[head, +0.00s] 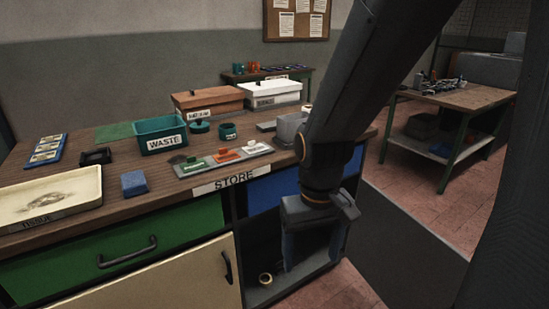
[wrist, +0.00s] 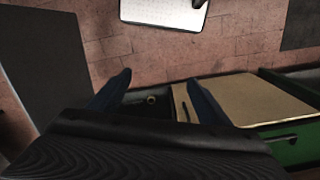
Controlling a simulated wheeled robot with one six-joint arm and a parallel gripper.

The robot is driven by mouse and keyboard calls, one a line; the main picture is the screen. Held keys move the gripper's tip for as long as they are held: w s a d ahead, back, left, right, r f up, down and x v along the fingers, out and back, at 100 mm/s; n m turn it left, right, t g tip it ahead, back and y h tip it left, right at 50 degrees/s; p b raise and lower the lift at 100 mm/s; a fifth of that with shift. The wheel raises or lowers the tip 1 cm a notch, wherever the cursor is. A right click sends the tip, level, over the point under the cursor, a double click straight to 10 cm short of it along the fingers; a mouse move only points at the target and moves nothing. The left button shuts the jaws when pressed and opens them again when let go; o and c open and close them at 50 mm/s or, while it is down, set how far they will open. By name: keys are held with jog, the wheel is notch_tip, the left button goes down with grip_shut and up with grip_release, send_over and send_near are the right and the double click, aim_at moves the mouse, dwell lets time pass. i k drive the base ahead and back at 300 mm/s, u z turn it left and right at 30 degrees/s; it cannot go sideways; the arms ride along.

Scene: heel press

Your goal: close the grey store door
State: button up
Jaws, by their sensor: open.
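The grey store door (head: 412,245) appears to stand open as a dark panel to the right of the store compartment in the head view. A grey panel (wrist: 45,60) at the left of the wrist view looks like the same door. The STORE label (head: 224,182) is on the bench edge above the open compartment (head: 258,245). My gripper (head: 311,262) points down in front of the compartment, open and empty, left of the door and apart from it. Its fingers (wrist: 159,78) show spread in the wrist view. My arm hides part of the opening and the door's hinge side.
A small pale roll (head: 265,281) lies on the compartment floor. A blue drawer front (head: 265,193) is above the compartment. A second table (head: 455,97) stands behind; tiled floor lies between.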

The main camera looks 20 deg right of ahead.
aim_at(408, 265)
jog(key=z, duration=3.1)
jog(key=i, duration=3.25)
jog(key=u, duration=4.2)
